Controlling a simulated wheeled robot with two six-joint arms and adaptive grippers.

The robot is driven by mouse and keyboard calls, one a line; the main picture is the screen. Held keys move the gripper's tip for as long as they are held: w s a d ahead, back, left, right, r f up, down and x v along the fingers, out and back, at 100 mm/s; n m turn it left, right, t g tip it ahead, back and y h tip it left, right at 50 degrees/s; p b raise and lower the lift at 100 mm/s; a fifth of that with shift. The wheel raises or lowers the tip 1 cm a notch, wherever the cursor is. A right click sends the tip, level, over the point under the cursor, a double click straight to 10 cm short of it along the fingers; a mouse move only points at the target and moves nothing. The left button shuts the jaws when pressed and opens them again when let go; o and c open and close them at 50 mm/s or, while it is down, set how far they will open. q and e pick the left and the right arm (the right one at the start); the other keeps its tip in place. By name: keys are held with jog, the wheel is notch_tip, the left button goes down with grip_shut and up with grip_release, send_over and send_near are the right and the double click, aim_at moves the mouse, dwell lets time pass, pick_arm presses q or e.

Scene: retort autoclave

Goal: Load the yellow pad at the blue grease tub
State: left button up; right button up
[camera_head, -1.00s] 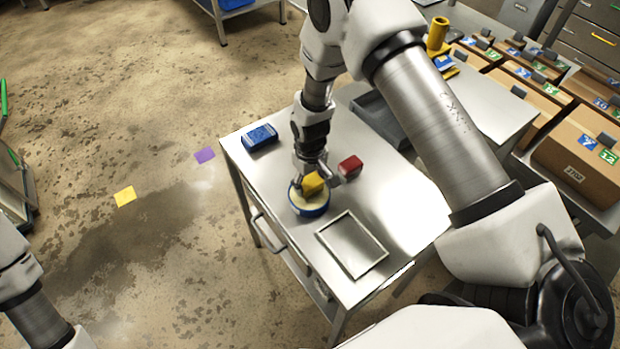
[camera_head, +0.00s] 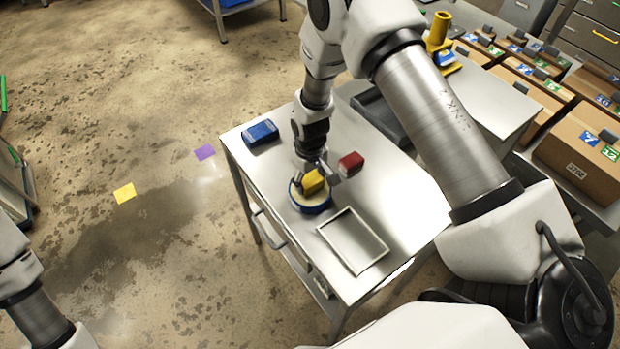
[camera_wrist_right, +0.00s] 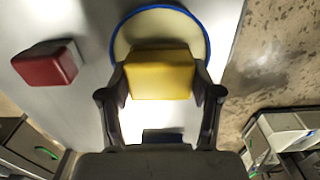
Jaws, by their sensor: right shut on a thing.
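The yellow pad (camera_head: 313,181) is held between the fingers of my right gripper (camera_head: 316,175), which is shut on it. In the right wrist view the yellow pad (camera_wrist_right: 160,75) sits between both fingertips. The blue grease tub (camera_head: 310,204), round with a blue rim and cream-coloured grease, stands on the metal table. The pad is over the tub and overlaps its opening in both views; I cannot tell whether it touches the grease. The tub's rim also shows in the right wrist view (camera_wrist_right: 203,28). My left gripper is out of view; only part of that arm shows at lower left.
On the metal table (camera_head: 400,205) are a blue pad (camera_head: 260,133), a red pad (camera_head: 350,164) and a square metal frame (camera_head: 353,241). A grey tray (camera_head: 378,115) lies behind. Cardboard boxes (camera_head: 577,150) and a yellow stand (camera_head: 439,40) are at the right.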

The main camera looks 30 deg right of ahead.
aim_at(310, 178)
jog(key=shift+f, duration=0.4)
dwell(1.0)
jog(key=shift+r, duration=0.1)
notch_tip(310, 178, up, 7)
jog(key=p, duration=0.4)
jog(key=shift+p, duration=0.35)
